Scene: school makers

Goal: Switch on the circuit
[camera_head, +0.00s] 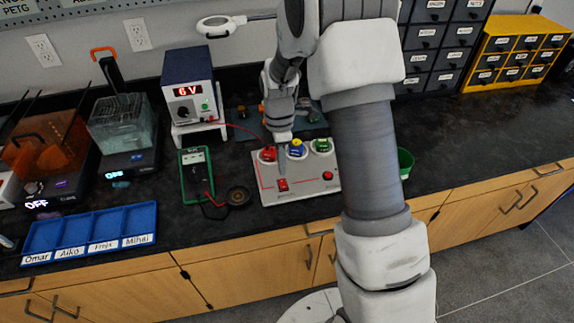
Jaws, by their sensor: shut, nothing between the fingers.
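My arm hides the board's right end.
A power supply (188,92) reading 6 V stands behind left, with a red wire running toward the board. A green multimeter (196,175) and a dark round part (238,196) lie left. A blue name tray (90,232) is front left; a green bin (405,162) is right.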

